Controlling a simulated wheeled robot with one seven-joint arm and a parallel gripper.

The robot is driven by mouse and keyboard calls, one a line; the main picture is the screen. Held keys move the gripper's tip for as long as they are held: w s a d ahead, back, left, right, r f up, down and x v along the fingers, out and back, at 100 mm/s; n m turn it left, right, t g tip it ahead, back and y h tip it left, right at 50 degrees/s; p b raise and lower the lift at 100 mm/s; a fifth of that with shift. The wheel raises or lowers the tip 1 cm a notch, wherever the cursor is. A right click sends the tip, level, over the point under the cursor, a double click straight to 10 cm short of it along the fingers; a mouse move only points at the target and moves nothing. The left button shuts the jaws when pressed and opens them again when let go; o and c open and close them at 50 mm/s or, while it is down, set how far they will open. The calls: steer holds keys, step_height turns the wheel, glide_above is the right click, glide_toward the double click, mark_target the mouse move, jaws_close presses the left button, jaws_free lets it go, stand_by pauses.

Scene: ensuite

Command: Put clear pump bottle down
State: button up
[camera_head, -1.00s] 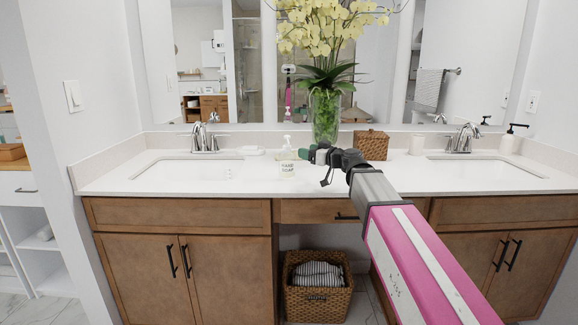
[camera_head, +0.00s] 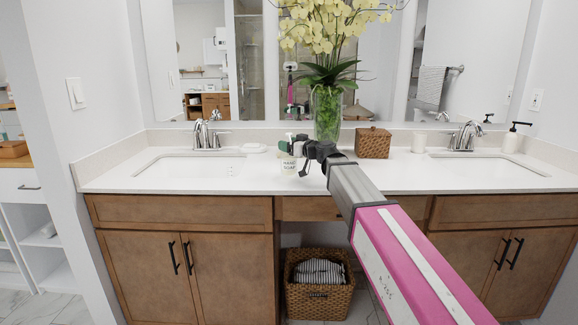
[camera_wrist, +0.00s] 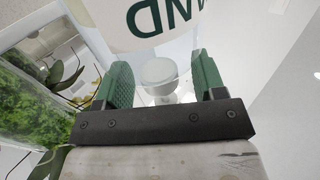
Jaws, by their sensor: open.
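The clear pump bottle (camera_head: 289,169), with dark lettering on its label, stands upright on the counter (camera_head: 262,180) between the two sinks. My gripper (camera_head: 291,147) is at the bottle's upper part and hides some of its pump. In the wrist view my gripper (camera_wrist: 162,78) is open, with one green finger pad on each side. The bottle (camera_wrist: 170,38) fills the upper middle there, with large green letters upside down. A round white part shows between the pads. I cannot tell whether either pad touches the bottle.
A glass vase of yellow orchids (camera_head: 327,115) stands close behind my gripper, its greenery at left in the wrist view. A wicker box (camera_head: 373,143) is to its right. The counter front is clear.

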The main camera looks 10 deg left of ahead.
jaws_close()
stand_by(0.4)
